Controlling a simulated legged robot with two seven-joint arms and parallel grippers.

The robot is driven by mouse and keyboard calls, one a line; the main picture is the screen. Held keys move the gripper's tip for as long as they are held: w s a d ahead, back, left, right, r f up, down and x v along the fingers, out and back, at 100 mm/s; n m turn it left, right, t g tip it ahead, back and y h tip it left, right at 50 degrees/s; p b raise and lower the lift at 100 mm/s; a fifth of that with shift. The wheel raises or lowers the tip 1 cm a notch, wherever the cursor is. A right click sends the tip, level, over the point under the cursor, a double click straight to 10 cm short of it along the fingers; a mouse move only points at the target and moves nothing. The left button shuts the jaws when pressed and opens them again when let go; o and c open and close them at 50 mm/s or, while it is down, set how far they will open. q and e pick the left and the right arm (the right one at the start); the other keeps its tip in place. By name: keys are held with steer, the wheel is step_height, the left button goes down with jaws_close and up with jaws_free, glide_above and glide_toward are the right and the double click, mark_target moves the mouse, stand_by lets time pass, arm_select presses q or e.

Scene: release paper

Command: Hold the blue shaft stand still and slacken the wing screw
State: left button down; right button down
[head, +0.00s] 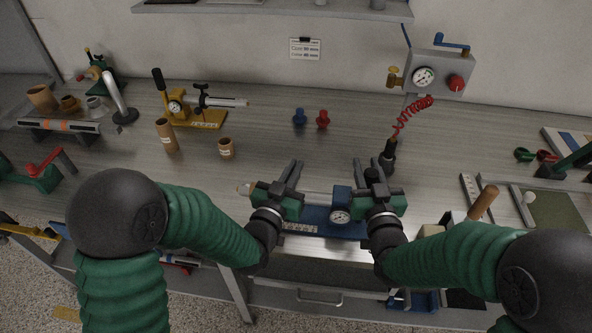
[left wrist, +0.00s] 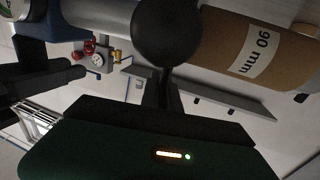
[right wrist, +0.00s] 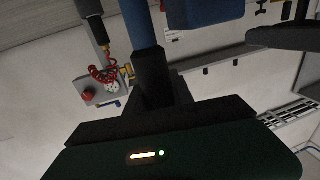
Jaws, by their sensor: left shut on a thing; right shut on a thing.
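The blue shaft stand (head: 318,228) lies at the front middle of the bench, with a round gauge (head: 340,216) and a pale shaft running left. A brown core (head: 243,190) is at the shaft's left end; its "90 mm" label shows in the left wrist view (left wrist: 245,55). My left gripper (head: 290,174) is over the shaft, shut at a black round knob (left wrist: 167,32), seemingly the wing screw; its fingers partly hide the contact. My right gripper (head: 368,174) is at the stand's right end, shut on a blue upright of the stand (right wrist: 138,22).
A black-tipped tool on a red coiled cord (head: 388,155) stands just behind my right gripper. Brown cores (head: 166,135) and a yellow-based gauge fixture (head: 205,118) are at the back left. Blue and red knobs (head: 311,119) stand behind, with clear bench around them.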

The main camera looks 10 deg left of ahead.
arm_select(q)
steer(key=n+y, duration=0.2)
steer(key=y, duration=0.2)
steer(key=a+n+y, duration=0.1)
steer(key=n+y, duration=0.2)
steer(key=y, duration=0.1)
steer(key=shift+w+a+n+y, duration=0.1)
steer(key=shift+a+n+y, duration=0.05)
steer(key=shift+n+y, duration=0.2)
steer(key=shift+s+a+n+g+y, duration=0.1)
steer(key=shift+a+n+g+y, duration=0.1)
steer(key=shift+n+g+y, duration=0.55)
steer(key=shift+s+a+n+g+y, duration=0.15)
steer(key=shift+n+y, duration=0.4)
steer(key=shift+y, duration=0.6)
steer(key=shift+a+n+g+y, duration=0.25)
steer(key=shift+n+g+y, duration=0.35)
steer(key=shift+y, duration=0.35)
steer(key=c, duration=1.6)
jaws_free()
step_height(320, 180, up, 10)
steer(key=shift+s, duration=0.15)
